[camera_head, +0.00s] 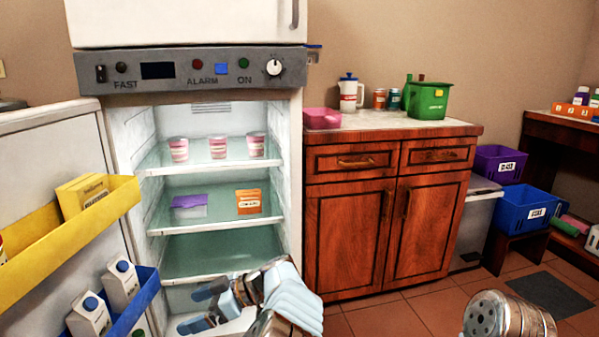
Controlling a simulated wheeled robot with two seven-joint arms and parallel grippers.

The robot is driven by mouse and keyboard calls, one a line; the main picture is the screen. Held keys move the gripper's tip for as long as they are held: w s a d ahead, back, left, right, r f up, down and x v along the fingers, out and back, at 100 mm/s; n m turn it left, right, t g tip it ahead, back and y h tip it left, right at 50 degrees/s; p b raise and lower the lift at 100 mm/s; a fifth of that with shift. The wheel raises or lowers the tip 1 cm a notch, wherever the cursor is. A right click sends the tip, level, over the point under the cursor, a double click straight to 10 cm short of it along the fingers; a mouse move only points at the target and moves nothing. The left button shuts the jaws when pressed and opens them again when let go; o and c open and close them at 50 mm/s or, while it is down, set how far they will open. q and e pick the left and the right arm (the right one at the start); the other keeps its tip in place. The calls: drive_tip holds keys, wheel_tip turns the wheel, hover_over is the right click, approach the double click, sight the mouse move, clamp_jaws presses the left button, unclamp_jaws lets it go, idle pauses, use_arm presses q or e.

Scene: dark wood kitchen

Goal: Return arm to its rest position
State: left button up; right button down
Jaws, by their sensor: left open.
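My left arm (292,300) reaches from the bottom of the head view toward the open fridge (290,180). Its gripper (198,308) is open and empty, with its two blue-tipped fingers spread apart in front of the lower part of the fridge. The gripper is below the lowest visible glass shelf (220,252). A metal part of my right arm (508,316) shows at the bottom right. My right gripper is out of the picture.
The open fridge door, with a yellow bin (80,232) and a blue bin (138,303) of cartons, stands left of the gripper. Pink cups, a purple-lidded box (189,205) and an orange box (248,202) are on the shelves. A wooden cabinet (390,225) stands right.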

use_arm(q)
drive_tip(key=s+a+f+m+g+h, duration=0.1)
drive_tip(key=s+a+f+m+h, duration=0.2)
drive_tip(key=f, duration=0.8)
drive_tip(key=s+f+m+h, duration=0.3)
drive_tip(key=f+m, duration=0.2)
drive_tip(key=f, duration=0.7)
drive_tip(key=s+d+f+m+h, duration=0.4)
drive_tip(key=s+f+h, duration=0.1)
drive_tip(key=s+f, duration=0.45)
drive_tip(key=s+d+m+t+h, duration=0.2)
drive_tip(key=s+d+m+h, duration=0.2)
drive_tip(key=d, duration=0.5)
drive_tip(key=s+h, duration=0.2)
drive_tip(key=s, duration=0.1)
drive_tip(key=shift+d+f+t+p, duration=0.3)
drive_tip(key=shift+f+t+p, duration=0.1)
